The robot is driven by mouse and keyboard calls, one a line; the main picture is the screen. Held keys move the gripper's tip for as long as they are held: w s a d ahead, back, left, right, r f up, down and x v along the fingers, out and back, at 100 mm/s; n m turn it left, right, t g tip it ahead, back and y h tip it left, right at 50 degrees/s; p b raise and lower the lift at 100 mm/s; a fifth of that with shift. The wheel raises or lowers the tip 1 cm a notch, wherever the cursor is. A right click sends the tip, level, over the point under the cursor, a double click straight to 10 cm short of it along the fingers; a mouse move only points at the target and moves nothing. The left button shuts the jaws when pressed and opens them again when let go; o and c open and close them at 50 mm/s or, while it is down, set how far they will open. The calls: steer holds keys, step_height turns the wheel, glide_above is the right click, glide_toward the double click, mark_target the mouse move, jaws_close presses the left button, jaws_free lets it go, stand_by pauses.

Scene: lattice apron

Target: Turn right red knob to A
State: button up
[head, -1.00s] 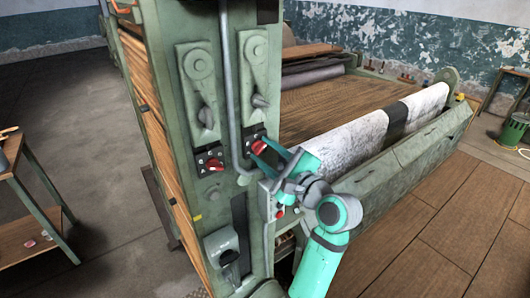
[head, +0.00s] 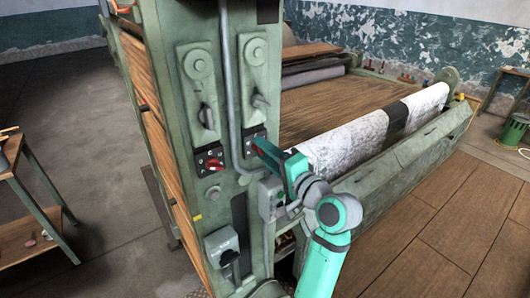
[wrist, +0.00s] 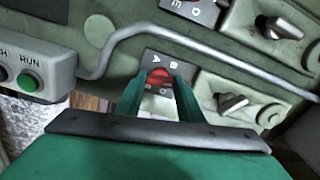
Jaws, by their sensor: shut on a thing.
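The right red knob (wrist: 160,77) sits on a dark plate with white letters (wrist: 162,60) in the wrist view. A and B show just above the knob; the lower letters are partly hidden by my fingers. My gripper (wrist: 158,88) is shut on this knob, one teal finger on each side. In the head view my gripper (head: 264,152) is at the right plate and hides most of the knob. I cannot tell exactly which letter the knob points to. The left red knob (head: 214,164) is apart from my gripper, on its own plate.
A grey pipe (head: 229,100) runs between the two panels and bends near my gripper. A grey button box (wrist: 38,70) with a green RUN button (wrist: 28,82) is close by. Grey lever handles (head: 260,101) stick out above. A white-and-black roll (head: 345,145) lies to the right.

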steer(key=n, duration=0.5)
steer(key=shift+f+n, duration=0.15)
steer(key=shift+n, duration=0.15)
steer(key=n, duration=0.5)
steer(key=shift+n, duration=0.3)
steer(key=n, duration=1)
steer(key=shift+n, duration=0.4)
steer(key=o, duration=1.1)
steer(key=shift+c, duration=0.2)
steer(key=v, duration=1)
steer(key=shift+s+d, duration=0.2)
steer(key=shift+s, duration=0.15)
